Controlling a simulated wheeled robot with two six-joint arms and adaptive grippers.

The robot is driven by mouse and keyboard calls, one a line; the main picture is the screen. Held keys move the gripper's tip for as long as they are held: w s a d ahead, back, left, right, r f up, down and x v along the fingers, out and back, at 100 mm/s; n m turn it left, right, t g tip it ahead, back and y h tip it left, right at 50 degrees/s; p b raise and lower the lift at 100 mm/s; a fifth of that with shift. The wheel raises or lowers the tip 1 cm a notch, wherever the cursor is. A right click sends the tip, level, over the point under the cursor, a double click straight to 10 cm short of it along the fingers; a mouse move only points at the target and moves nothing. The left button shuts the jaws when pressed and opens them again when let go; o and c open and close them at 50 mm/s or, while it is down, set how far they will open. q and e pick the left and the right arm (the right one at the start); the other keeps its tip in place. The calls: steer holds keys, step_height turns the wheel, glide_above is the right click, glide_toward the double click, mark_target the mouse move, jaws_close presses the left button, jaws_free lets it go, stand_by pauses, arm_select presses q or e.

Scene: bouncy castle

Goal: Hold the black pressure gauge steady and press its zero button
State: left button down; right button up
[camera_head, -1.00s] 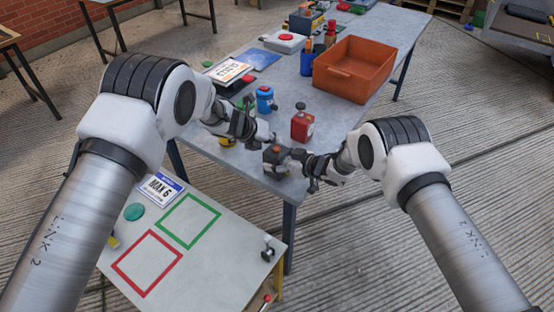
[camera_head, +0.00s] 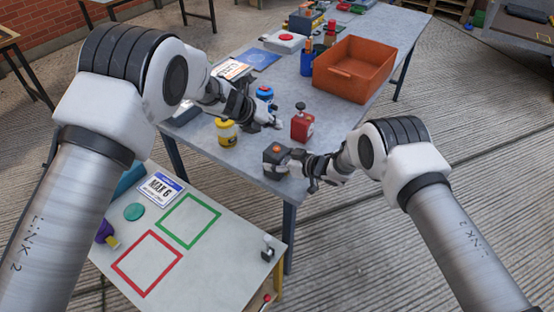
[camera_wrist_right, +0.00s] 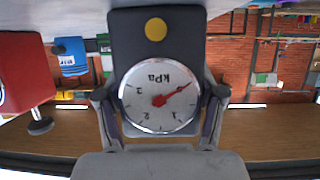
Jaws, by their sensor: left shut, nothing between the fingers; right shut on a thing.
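The black pressure gauge (camera_head: 272,162) is at the near end of the grey table, with an orange-red spot on top. In the right wrist view the gauge (camera_wrist_right: 185,60) shows upside down, with a white kPa dial, a red needle and a round yellow button (camera_wrist_right: 155,29). My right gripper (camera_head: 287,163) is shut on the gauge; its fingers grip both sides in the wrist view (camera_wrist_right: 160,112). My left gripper (camera_head: 272,123) is shut and empty, above the table behind the gauge, apart from it. I cannot tell whether the gauge touches the table.
A red canister (camera_head: 302,125) stands behind the gauge, close to my left fingertips. A yellow jar (camera_head: 226,132) and a blue container (camera_head: 264,93) stand nearby. An orange bin (camera_head: 353,68) is farther back. A low table (camera_head: 150,225) with red and green outlines is at the front.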

stand_by(0.3)
steer(key=o, duration=1.6)
steer(key=shift+d, duration=0.1)
